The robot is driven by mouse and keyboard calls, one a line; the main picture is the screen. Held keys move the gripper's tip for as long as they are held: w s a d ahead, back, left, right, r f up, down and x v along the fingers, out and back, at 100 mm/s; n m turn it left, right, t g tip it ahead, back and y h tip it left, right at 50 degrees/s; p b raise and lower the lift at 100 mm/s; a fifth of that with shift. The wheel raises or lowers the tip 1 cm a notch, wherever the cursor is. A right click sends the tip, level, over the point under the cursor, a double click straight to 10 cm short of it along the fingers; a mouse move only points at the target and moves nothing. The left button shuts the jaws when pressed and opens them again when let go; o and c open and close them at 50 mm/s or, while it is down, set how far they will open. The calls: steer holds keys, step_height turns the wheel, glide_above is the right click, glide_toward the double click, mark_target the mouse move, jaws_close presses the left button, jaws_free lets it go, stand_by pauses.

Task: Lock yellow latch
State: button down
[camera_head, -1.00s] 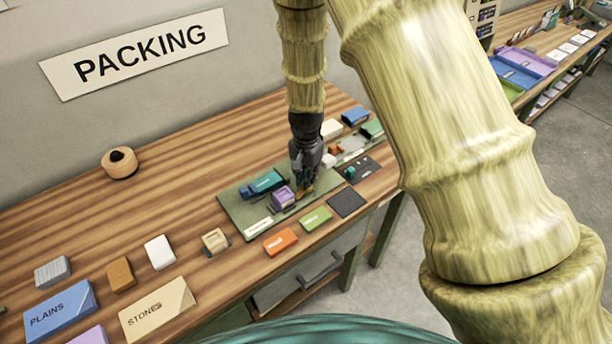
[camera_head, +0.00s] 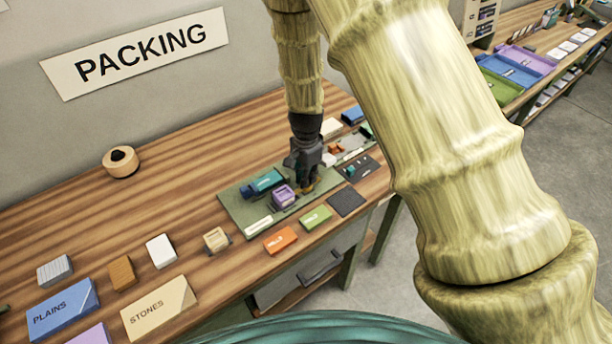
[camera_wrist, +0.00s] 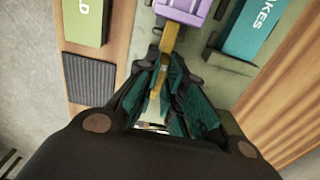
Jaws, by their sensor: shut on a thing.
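The yellow latch (camera_wrist: 169,40) is a narrow yellow bar on the green board (camera_head: 240,210). In the wrist view it runs from beside the purple block (camera_wrist: 185,8) down between my fingers. My gripper (camera_wrist: 163,72) is shut on the latch, with dark teal fingers on either side of it. In the head view my gripper (camera_head: 304,184) points down at the board, right of the purple block (camera_head: 284,196). Only a little yellow shows there under the fingers, and the latch's far end is hidden.
A teal block (camera_wrist: 258,25) lies on the board near the purple one. A green block (camera_head: 315,217), an orange block (camera_head: 280,240) and a dark ribbed pad (camera_head: 347,203) lie along the front edge. The table's back left is mostly clear.

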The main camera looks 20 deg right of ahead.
steer(key=shift+w+r, duration=0.1)
steer(key=c, duration=1.5)
jaws_free()
steer(key=shift+d, duration=0.1)
step_height(320, 180, up, 12)
steer(key=shift+f, duration=0.1)
